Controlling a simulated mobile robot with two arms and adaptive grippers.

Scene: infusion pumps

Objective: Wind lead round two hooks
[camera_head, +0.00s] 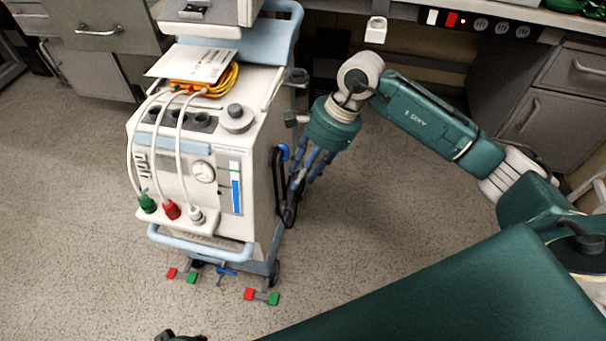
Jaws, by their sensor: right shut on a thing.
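A black lead (276,185) hangs down the right side of a white pump cart (262,172). It runs by a blue hook-like piece (283,152) near the top of that side and loops lower down. A second hook cannot be made out; my fingers and the lead cover that area. My right gripper (304,182) points downward close beside the cart's right side, its blue-grey fingers shut on the lead. The held part is mostly hidden by the fingers.
Three white hoses with green, red and white ends cross the cart's front. Drawer units (560,110) stand at the back right. Speckled floor (80,200) is clear on the left.

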